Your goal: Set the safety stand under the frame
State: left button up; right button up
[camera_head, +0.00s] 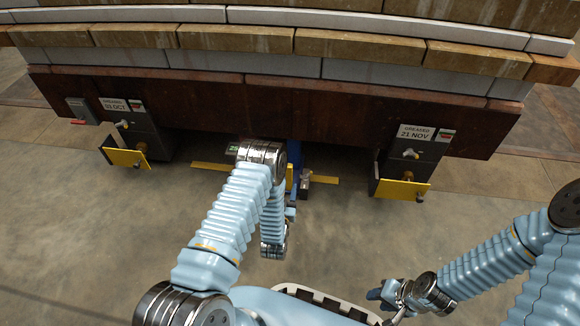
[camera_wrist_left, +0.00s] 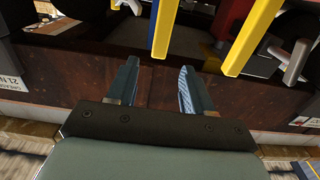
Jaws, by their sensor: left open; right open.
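The frame (camera_head: 250,105) is a long rust-brown beam under the stacked layers, with a dark gap beneath its middle. A blue upright (camera_head: 293,160) stands at that gap, mostly behind my left arm. In the left wrist view, two yellow bars (camera_wrist_left: 165,28) and a blue and red part stand near the brown beam (camera_wrist_left: 150,90). I cannot tell which of these parts is the safety stand. My left gripper (camera_wrist_left: 158,66) is open and empty, its fingers before the beam; the arm hides most of it in the head view. My right gripper (camera_head: 380,301) is open and empty above the floor.
Dark supports with yellow plates stand under the beam at left (camera_head: 127,157) and right (camera_head: 402,189), with greasing labels above. Yellow strips (camera_head: 210,167) lie across the floor near the blue upright. A small green display (camera_head: 232,149) shows there. The floor in front is clear.

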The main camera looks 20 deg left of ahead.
aim_at(290, 164)
pick_arm(q)
jog(key=b+x, duration=0.2)
jog(key=x, duration=0.9)
jog(key=shift+w+a, duration=0.15)
jog(key=shift+w, duration=0.2)
grip_shut()
